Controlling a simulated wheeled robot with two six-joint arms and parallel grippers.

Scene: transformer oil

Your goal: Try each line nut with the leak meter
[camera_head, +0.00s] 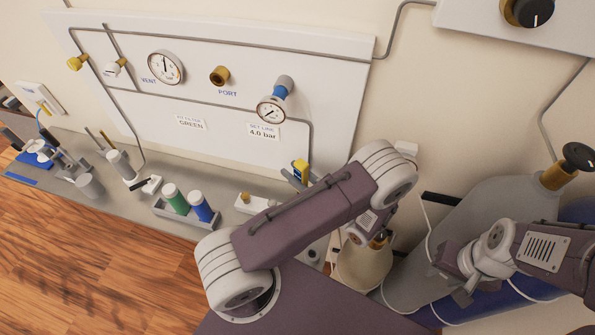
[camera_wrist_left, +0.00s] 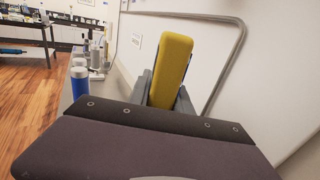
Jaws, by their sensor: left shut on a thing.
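My left gripper (camera_head: 297,177) is shut on a yellow block-shaped device, likely the leak meter (camera_head: 301,169). It stands upright between the grey fingers in the left wrist view (camera_wrist_left: 171,72), close to the wall pipe. In the head view it is in front of the lower right of the white wall panel (camera_head: 340,55). Grey pipe lines (camera_head: 309,135) run over the panel to a yellow knob (camera_head: 77,63), a white fitting (camera_head: 115,67) and gauges. A brass port (camera_head: 220,75) is on the panel. I cannot make out the line nuts. My right gripper (camera_head: 455,283) looks open and empty beside a grey cylinder.
A grey bench (camera_head: 140,208) below the panel holds a green-banded bottle (camera_head: 175,199) and a blue-banded bottle (camera_head: 202,207) in a tray, and small tools at left. A grey gas cylinder (camera_head: 495,207) and a beige vessel (camera_head: 362,268) stand at right. My left arm hides part of the bench.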

